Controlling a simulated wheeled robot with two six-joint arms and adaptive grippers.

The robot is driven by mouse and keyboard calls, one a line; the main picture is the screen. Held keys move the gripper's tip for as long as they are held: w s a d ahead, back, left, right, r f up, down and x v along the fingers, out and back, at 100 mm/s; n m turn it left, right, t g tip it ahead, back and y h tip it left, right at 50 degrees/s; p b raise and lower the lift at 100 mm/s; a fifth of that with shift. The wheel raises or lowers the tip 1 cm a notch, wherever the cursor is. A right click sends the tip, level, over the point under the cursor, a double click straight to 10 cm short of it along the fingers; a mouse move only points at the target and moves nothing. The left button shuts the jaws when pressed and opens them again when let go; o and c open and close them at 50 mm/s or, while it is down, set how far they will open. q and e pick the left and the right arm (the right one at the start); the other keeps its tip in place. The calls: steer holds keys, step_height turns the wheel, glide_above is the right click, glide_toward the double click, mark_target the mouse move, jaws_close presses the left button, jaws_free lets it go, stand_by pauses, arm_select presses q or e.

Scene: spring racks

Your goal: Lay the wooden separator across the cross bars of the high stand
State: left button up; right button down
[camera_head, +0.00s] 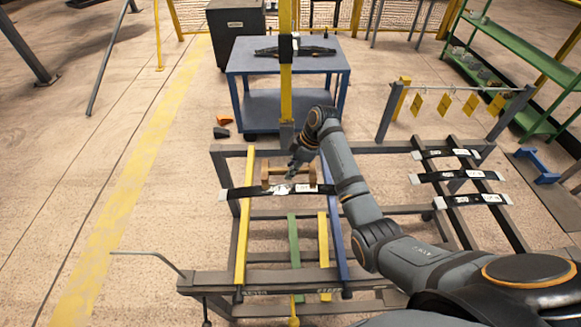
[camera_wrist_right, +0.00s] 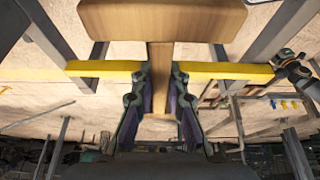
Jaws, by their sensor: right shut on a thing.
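The wooden separator (camera_head: 268,176) is a tan piece with wide end blocks joined by a narrower shank. My right gripper (camera_head: 298,161) is shut on it, and in the right wrist view the fingers (camera_wrist_right: 161,100) close on both sides of the shank, with one end block (camera_wrist_right: 162,18) filling the top. The separator is over the rear part of the grey frame stand (camera_head: 228,152), which carries yellow and blue bars (camera_head: 244,225). A yellow bar (camera_wrist_right: 100,68) passes behind the shank in the wrist view. I cannot tell whether the separator touches the stand. My left gripper is out of view.
A black leaf spring (camera_head: 242,193) lies across the stand in front of the separator. Several more springs (camera_head: 455,177) lie on the rack to the right. A blue table (camera_head: 255,62) with another spring stands behind. Open floor lies to the left.

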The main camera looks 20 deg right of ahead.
step_height(320, 180, down, 4)
steer(key=shift+r+b, duration=0.25)
steer(key=shift+b, duration=0.45)
steer(key=shift+f, duration=0.5)
arm_select(q)
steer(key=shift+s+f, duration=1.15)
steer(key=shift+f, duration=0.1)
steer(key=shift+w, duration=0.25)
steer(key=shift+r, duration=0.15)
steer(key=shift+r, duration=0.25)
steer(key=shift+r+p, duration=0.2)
steer(key=shift+p, duration=0.15)
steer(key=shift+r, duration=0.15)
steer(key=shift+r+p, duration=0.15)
steer(key=shift+p, duration=0.2)
